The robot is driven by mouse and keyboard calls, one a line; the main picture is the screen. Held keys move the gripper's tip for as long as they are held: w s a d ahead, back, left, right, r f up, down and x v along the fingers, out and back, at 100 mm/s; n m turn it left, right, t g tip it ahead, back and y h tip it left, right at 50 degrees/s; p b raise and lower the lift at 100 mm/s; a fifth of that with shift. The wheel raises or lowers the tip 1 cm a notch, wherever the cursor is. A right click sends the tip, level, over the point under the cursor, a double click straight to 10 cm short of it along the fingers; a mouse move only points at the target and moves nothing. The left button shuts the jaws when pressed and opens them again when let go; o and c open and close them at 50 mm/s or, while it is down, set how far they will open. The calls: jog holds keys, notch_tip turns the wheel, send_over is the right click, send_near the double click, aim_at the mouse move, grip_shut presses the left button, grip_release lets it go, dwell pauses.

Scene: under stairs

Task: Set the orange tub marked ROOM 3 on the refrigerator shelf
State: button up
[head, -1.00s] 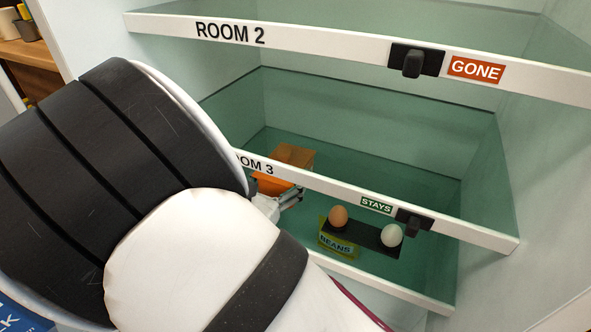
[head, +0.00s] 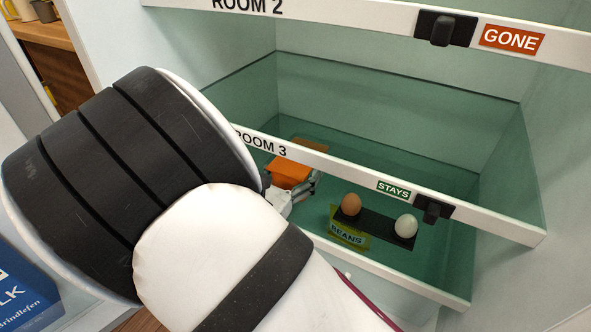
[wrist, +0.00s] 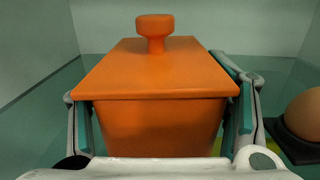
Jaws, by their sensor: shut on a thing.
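The orange tub (head: 288,173) shows below the white ROOM 3 strip (head: 330,164) in the head view. Its lid with a round knob (wrist: 155,28) and its front wall (wrist: 155,128) fill the middle of the wrist view. My gripper (wrist: 162,112) is shut on the tub, one finger on each side. In the head view my gripper (head: 305,188) is partly hidden by my arm. I cannot tell whether the tub's base touches the surface beneath it. No marking on the tub is readable.
A black holder (head: 376,227) with a brown egg (head: 351,204) and a white egg (head: 406,225) stands to the tub's right, by a yellow BEANS label (head: 348,234). The strip bears a STAYS tag (head: 394,189) and black clip (head: 433,209). Above is the ROOM 2 strip (head: 330,12).

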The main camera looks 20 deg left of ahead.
jog(key=o, duration=1.9)
jog(key=shift+f, duration=0.15)
jog(key=shift+r, duration=0.2)
jog(key=s+a+p, duration=0.1)
jog(key=s+p, duration=0.2)
jog(key=s, duration=0.9)
jog(key=shift+a+f, duration=0.25)
jog(key=shift+f, duration=0.15)
